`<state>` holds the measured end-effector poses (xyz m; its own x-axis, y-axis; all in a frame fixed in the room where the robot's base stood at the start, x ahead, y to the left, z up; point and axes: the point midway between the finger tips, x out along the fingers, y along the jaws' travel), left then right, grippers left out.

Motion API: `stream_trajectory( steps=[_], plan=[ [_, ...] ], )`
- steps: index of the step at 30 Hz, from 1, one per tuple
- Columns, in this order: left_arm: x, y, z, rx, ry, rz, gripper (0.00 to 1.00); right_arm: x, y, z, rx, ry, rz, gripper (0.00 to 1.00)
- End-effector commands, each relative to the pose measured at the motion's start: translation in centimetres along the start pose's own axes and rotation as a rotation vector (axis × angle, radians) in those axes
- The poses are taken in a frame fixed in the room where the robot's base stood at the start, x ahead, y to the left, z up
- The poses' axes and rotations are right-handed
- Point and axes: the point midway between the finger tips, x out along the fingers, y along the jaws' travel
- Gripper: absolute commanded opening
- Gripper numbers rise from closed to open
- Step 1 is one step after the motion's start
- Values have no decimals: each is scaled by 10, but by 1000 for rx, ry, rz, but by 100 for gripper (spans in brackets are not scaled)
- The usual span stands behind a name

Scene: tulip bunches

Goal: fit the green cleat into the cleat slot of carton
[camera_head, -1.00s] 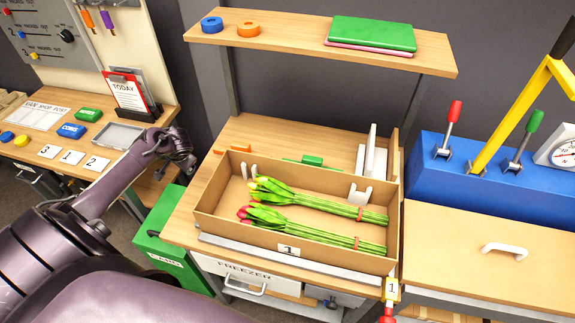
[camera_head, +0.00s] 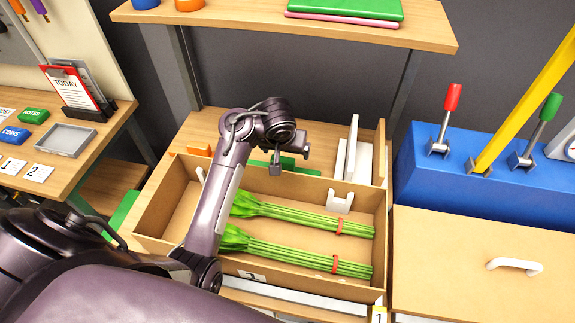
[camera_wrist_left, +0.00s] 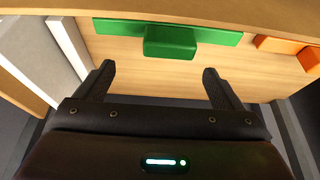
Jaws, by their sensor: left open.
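The green cleat (camera_wrist_left: 170,38) lies on the wooden bench behind the carton, a long bar with a shorter raised block. In the head view only parts of the cleat (camera_head: 301,171) show around my left gripper. My left gripper (camera_head: 290,157) is over it, open and empty. In the left wrist view its two fingers (camera_wrist_left: 160,85) are spread, with the cleat beyond them, apart from both. The carton (camera_head: 320,279) is open and holds two tulip bunches; my arm hides their flower ends. I cannot clearly tell the cleat slot. My right gripper is not in view.
An orange piece (camera_head: 196,150) lies left of the cleat. White upright panels (camera_head: 352,155) stand behind the carton's right end, and a white notched bracket (camera_head: 340,201) is at its back wall. A shelf (camera_head: 235,28) hangs above. A blue lever box (camera_head: 450,180) stands right.

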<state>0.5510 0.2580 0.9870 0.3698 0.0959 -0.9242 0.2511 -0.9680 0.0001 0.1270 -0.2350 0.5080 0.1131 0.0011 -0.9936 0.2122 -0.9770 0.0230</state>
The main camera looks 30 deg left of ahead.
Motion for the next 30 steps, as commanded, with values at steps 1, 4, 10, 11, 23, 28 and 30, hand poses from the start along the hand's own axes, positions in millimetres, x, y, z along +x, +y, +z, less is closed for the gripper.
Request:
stream_trajectory(
  steps=[1,4,10,11,23,28,30],
  plan=[
    [7,-2,1,1,-1,-3,89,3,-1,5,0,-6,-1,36],
    [19,-3,1,2,-2,-5,89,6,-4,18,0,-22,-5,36],
    [44,-9,6,4,-3,-7,89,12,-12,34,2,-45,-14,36],
    [49,-11,6,4,-3,-9,89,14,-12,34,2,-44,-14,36],
    [73,-10,6,1,0,-3,89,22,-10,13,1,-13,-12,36],
    [73,-10,6,1,0,-3,76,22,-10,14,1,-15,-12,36],
    [73,-10,6,1,0,-3,67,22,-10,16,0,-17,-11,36]
  ],
)
